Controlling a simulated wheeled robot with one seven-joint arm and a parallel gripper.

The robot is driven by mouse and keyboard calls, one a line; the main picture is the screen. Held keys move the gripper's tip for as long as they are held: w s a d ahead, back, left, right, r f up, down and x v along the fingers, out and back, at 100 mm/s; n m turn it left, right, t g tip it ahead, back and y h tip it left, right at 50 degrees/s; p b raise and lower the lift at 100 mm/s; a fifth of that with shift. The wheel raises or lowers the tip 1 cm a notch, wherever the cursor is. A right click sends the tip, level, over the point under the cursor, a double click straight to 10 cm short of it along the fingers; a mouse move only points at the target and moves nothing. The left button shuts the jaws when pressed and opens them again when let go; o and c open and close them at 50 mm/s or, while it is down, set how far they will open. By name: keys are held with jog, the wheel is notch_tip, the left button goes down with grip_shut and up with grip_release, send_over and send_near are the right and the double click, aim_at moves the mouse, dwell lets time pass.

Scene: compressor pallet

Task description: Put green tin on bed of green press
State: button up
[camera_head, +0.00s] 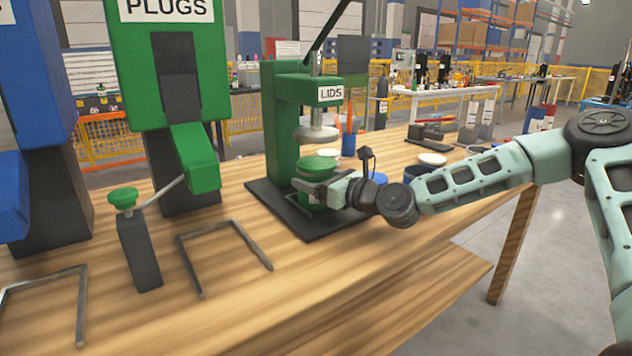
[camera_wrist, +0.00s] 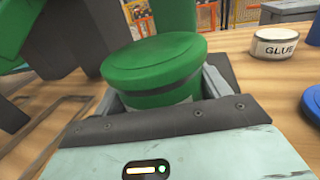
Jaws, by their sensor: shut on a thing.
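The green tin (camera_head: 319,168) is upright with its green lid on, above or on the black bed (camera_head: 310,226) of the green press labelled LIDS (camera_head: 282,130). The round press head (camera_head: 317,133) is raised a little above the tin. My gripper (camera_head: 312,192) is shut around the tin's sides from the front right. In the wrist view the tin (camera_wrist: 155,68) sits between both fingers. I cannot tell whether the tin's bottom touches the bed, as the gripper hides part of it.
A green PLUGS press (camera_head: 170,60) with a lever stands to the left, a blue machine (camera_head: 30,80) at far left. A white GLUE tin (camera_wrist: 281,43) and a blue lid (camera_head: 378,179) lie to the right. Metal frames (camera_head: 222,236) sit on the wooden table's front left.

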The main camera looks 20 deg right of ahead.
jog(key=o, duration=1)
jog(key=shift+f, duration=0.1)
jog(key=shift+r, duration=0.25)
jog(key=p+v, duration=0.1)
jog(key=v, duration=1.1)
jog(key=shift+s+f, duration=0.1)
jog(key=shift+f, duration=0.05)
